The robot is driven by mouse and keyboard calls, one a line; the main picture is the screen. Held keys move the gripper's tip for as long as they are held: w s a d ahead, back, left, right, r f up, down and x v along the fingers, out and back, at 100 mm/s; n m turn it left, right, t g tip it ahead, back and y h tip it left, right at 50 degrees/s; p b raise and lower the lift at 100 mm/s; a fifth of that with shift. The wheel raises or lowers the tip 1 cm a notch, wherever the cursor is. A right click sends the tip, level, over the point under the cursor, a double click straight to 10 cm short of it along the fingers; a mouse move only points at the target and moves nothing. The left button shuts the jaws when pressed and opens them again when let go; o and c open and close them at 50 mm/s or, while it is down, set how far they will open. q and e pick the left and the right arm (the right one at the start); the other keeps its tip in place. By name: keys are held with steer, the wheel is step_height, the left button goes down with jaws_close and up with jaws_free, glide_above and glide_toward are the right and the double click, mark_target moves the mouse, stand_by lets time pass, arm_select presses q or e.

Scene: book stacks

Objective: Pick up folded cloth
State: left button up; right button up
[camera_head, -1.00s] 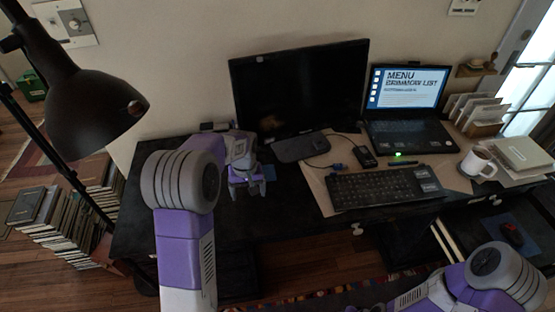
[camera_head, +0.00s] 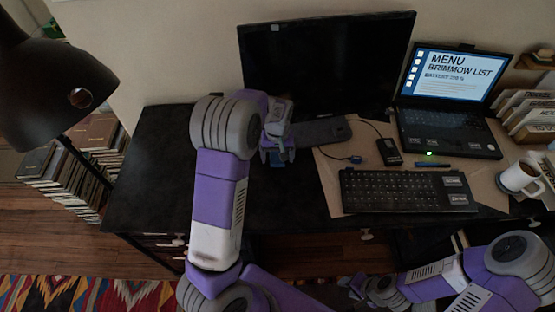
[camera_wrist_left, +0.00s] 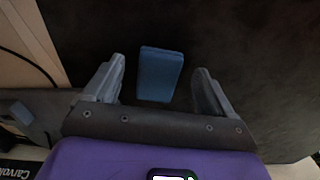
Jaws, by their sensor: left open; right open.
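The folded cloth is a small blue folded block (camera_wrist_left: 159,74) lying on the dark desk top. In the left wrist view it lies between my left gripper's two fingers (camera_wrist_left: 159,88), slightly beyond them, with a gap on either side. In the head view only a bit of the blue cloth (camera_head: 277,163) shows, largely hidden by my left gripper (camera_head: 278,155). My left gripper is open and empty, pointing down over the cloth. My right gripper (camera_head: 357,286) is open, low in front of the desk, away from the cloth.
The monitor (camera_head: 325,70) stands behind the left gripper. A dark device (camera_head: 320,131), cables and the keyboard (camera_head: 405,190) lie to its right. The laptop (camera_head: 445,125) and mug (camera_head: 520,177) are farther right. A black lamp (camera_head: 50,85) hangs at left. The desk's left part is clear.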

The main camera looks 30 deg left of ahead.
mark_target(278, 160)
arm_select(q)
steer(key=shift+f, duration=0.65)
steer(key=shift+r, duration=0.1)
steer(key=shift+c, duration=0.4)
steer(key=c, duration=1)
steer(key=shift+w, duration=0.1)
steer(key=shift+c, duration=0.2)
step_height(278, 160, up, 10)
steer(key=p, duration=0.3)
